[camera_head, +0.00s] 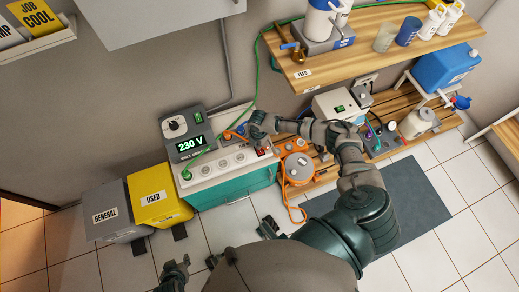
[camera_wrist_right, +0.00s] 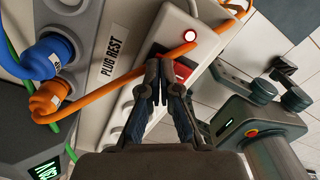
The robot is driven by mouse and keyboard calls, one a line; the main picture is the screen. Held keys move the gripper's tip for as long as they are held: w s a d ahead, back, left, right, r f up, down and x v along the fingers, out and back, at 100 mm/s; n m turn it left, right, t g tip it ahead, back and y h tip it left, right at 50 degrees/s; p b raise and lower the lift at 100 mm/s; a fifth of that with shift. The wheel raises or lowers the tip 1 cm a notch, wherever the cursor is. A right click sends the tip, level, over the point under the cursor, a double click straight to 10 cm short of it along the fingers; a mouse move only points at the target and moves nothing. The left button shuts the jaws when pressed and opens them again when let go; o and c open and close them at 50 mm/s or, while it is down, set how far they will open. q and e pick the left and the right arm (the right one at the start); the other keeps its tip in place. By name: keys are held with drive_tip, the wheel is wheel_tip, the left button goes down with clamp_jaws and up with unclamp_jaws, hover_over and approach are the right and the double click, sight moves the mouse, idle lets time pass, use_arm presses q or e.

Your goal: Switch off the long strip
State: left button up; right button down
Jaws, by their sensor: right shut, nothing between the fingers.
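The long strip (camera_head: 228,162) is a pale bar with round sockets on top of the teal cabinet. In the right wrist view its red rocker switch (camera_wrist_right: 183,70) sits just beyond my fingertips, partly hidden by them.
An orange cable (camera_wrist_right: 120,84) crosses the strip near my fingers. Blue and orange plugs (camera_wrist_right: 45,58) stand by the "PLUG REST" label. A 230 V meter (camera_head: 189,143) is at the strip's left. An orange cable reel (camera_head: 297,168) stands right of the teal cabinet (camera_head: 240,186).

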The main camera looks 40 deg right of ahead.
wheel_tip(320, 180, up, 7)
drive_tip(key=p, duration=0.5)
drive_tip(key=shift+p, duration=0.35)
use_arm(q)
wheel_tip(320, 180, up, 7)
drive_tip(key=w, duration=0.1)
drive_tip(key=shift+t, duration=0.3)
drive_tip(key=shift+w+f, duration=0.1)
drive_tip(key=shift+w, duration=0.05)
use_arm(e)
drive_tip(key=shift+f, duration=0.1)
